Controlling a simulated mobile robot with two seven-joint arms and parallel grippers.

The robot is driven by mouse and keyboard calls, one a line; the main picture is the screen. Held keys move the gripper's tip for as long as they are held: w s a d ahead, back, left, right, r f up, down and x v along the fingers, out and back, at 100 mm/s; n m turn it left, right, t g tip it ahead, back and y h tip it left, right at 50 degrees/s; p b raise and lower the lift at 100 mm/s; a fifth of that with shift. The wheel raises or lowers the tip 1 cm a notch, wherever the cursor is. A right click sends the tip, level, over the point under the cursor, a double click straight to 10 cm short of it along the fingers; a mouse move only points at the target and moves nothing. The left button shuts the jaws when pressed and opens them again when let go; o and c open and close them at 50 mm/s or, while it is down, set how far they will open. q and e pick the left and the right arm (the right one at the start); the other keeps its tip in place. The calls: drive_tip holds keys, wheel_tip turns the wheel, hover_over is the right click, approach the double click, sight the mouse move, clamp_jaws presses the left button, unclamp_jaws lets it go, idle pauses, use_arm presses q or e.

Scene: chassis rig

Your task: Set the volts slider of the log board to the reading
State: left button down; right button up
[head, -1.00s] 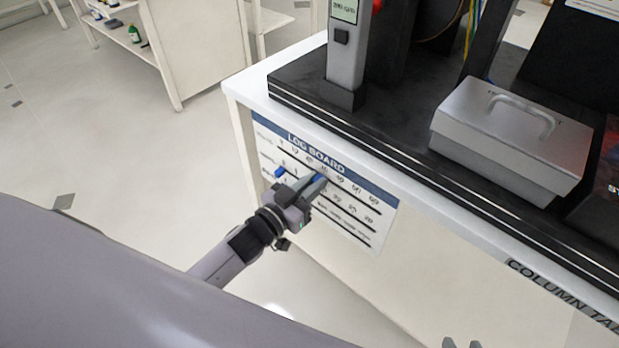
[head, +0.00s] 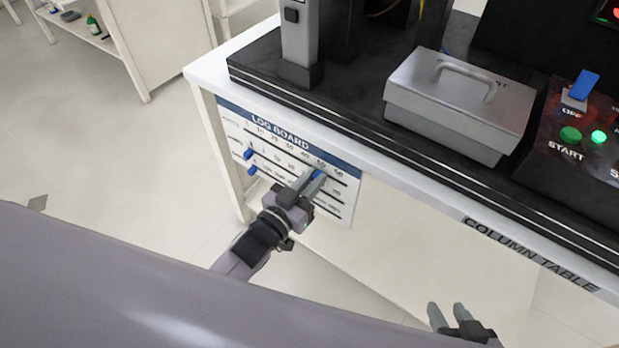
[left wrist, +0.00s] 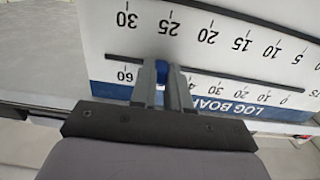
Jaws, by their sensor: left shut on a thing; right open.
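The log board (head: 335,204) is a white panel with a blue header on the table's front. My left gripper (head: 316,180) is shut on a blue slider knob at the top slot, under the 0–60 scale. In the left wrist view the board (left wrist: 240,30) appears upside down, and the knob (left wrist: 161,68) sits between the fingers (left wrist: 160,88), between the 40 and 60 marks, close to 50. Two other blue knobs (head: 249,153) (head: 252,169) are at the left ends of lower slots. The top row's label is too small to read. My right gripper (head: 448,314) is open and empty, low in front of the table.
The column table (head: 205,72) carries a grey lidded box (head: 455,110), a grey post (head: 299,40) whose display is out of view, and a control panel (head: 565,165) with a blue switch and green buttons. A white shelf (head: 150,40) stands behind left. The floor at left is clear.

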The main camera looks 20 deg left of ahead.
use_arm(q)
drive_tip(key=c, duration=1.1)
unclamp_jaws()
drive_tip(key=shift+s, duration=0.1)
drive_tip(key=p+v, duration=0.1)
drive_tip(key=v, duration=0.6)
drive_tip(key=shift+a, duration=0.1)
